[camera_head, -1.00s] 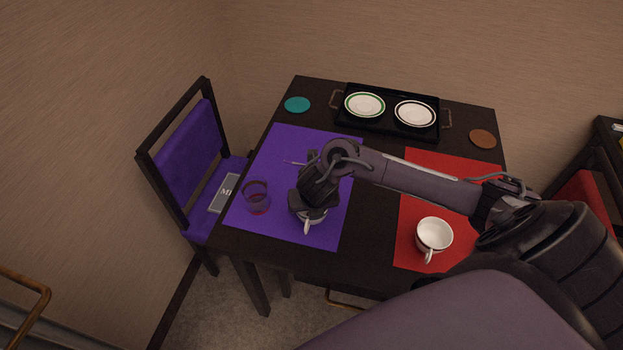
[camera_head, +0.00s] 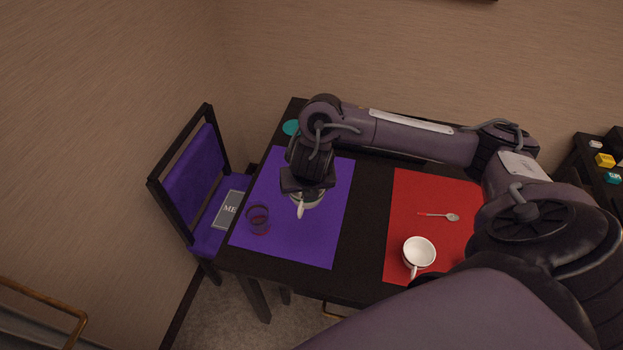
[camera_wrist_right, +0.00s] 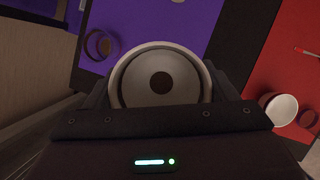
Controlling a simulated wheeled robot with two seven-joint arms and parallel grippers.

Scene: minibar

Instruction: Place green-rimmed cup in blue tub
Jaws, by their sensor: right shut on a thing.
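My right gripper (camera_head: 307,184) is shut on a white cup (camera_head: 304,198) over the purple mat, with the cup's handle toward the near side. The wrist view shows this cup (camera_wrist_right: 158,52) from above, between the fingers, with a pale rim and a dark round spot inside. I cannot make out a green rim on it. A second white cup (camera_head: 418,255) stands on the red mat, away from the gripper; it also shows in the right wrist view (camera_wrist_right: 277,110). No blue tub is in view. My left gripper is not in view.
A spoon (camera_head: 440,215) lies on the red mat (camera_head: 400,205). A teal coaster (camera_head: 291,128) is at the back. My arm hides the tray with plates. A purple chair (camera_head: 195,170) stands at left.

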